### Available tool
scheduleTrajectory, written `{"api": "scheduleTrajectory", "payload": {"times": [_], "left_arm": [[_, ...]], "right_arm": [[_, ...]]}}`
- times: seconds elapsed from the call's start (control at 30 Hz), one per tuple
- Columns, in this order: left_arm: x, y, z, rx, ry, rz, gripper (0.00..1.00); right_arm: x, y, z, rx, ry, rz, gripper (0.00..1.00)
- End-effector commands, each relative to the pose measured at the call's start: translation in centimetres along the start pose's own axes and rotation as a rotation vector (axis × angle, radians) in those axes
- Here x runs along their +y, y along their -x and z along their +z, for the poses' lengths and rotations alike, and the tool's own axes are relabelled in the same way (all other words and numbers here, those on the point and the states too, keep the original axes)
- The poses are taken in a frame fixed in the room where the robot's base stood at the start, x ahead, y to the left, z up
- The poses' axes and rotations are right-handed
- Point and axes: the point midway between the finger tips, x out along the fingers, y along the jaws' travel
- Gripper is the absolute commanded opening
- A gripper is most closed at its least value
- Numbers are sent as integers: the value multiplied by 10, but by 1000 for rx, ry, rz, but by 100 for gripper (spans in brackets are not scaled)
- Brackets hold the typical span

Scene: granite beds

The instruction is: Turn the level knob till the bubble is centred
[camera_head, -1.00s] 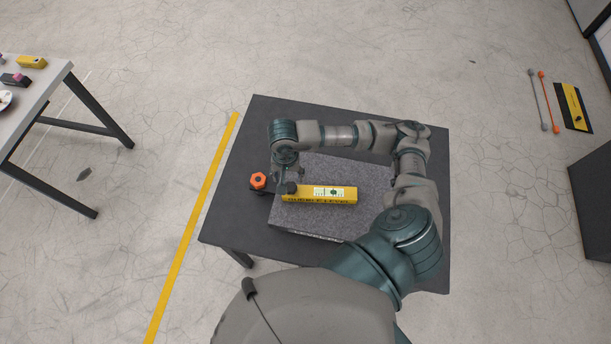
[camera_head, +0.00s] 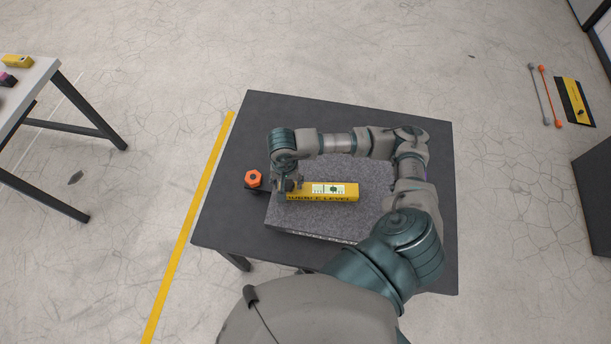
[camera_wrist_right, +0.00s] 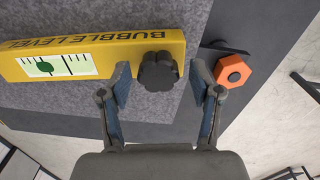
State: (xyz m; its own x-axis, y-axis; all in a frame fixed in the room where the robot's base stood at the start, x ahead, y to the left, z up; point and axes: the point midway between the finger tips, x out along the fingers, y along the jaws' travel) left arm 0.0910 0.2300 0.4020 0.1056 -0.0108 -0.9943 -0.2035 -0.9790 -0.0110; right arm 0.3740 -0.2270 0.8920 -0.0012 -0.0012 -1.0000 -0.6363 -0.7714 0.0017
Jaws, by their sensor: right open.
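The yellow bubble level (camera_head: 352,195) lies on the granite slab. Its pale window (camera_wrist_right: 75,64) shows a dark green bubble (camera_wrist_right: 43,67) off to the left of the scale's middle in the wrist view; in the head view the bubble (camera_head: 334,189) sits right of the window's middle. A black lobed knob (camera_wrist_right: 158,72) is at the level's end. My right gripper (camera_wrist_right: 160,80) is open, with one fingertip on each side of this knob in the picture and a gap on both sides. Its depth relative to the knob is unclear. My left gripper is out of view.
An orange hexagonal knob (camera_wrist_right: 233,71) stands on a dark bracket just beside my right finger. The granite slab (camera_head: 355,173) rests on a dark table (camera_head: 232,222). Another table (camera_head: 22,98) with small items stands at the far left.

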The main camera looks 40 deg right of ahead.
Motion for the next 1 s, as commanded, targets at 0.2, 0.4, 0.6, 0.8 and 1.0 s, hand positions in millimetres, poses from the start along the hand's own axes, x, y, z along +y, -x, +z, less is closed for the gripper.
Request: {"api": "scheduleTrajectory", "payload": {"times": [0.2, 0.4, 0.6, 0.8, 1.0], "left_arm": [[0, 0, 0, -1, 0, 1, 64], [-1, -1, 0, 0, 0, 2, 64], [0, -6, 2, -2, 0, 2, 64], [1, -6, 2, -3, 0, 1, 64], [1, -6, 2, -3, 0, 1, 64]], "right_arm": [[0, 0, 0, 1, 0, 0, 64], [-2, 0, 2, 2, 1, 2, 64], [-4, -1, 4, 0, 2, 1, 64], [-4, 0, 4, 0, 0, 1, 64], [-4, 0, 4, 0, 0, 1, 34]]}}
